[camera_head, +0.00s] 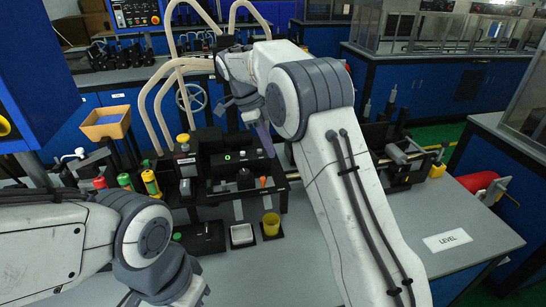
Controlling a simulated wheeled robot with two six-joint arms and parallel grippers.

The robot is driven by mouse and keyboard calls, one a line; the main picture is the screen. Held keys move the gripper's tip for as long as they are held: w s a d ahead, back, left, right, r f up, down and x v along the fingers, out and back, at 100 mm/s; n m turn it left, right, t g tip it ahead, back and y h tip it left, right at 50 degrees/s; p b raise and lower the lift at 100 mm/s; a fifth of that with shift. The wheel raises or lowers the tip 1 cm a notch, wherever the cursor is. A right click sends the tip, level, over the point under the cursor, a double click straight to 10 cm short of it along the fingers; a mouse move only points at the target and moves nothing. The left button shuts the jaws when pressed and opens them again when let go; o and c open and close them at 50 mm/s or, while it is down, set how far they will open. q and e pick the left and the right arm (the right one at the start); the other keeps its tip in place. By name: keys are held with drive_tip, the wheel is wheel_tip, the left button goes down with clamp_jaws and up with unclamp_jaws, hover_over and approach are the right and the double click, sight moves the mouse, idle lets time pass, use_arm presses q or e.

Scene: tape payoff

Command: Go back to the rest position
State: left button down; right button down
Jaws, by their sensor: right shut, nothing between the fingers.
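My right arm reaches up from the bottom right and bends at the top over the bench. My right gripper (240,103) points down above the black machine (228,165). It is shut and looks empty, partly hidden by my own wrist. My left arm comes in from the left and its wrist lies low over the front left of the bench. My left gripper's fingers are out of sight below the bottom edge.
Red, green and yellow bottles (150,182) stand left of the machine. Pale curved tubes (160,100) rise behind. The grey bench is clear around the LEVEL label (447,240).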

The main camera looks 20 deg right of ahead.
drive_tip(key=shift+r, duration=0.1)
drive_tip(key=s+a+n+t+y, duration=0.1)
drive_tip(key=s+a+n+y, duration=0.1)
drive_tip(key=s+a+n, duration=1.1)
drive_tip(key=s+f+n+y, duration=0.1)
drive_tip(key=s+f+n, duration=0.1)
drive_tip(key=s+n, duration=0.6)
drive_tip(key=s+d+f+n+y, duration=0.1)
drive_tip(key=s+f+n, duration=0.2)
drive_tip(key=s+n, duration=0.6)
drive_tip(key=shift+s+d+n+t+y, duration=0.15)
drive_tip(key=shift+s+n+t+y, duration=0.2)
drive_tip(key=shift+s, duration=1.95)
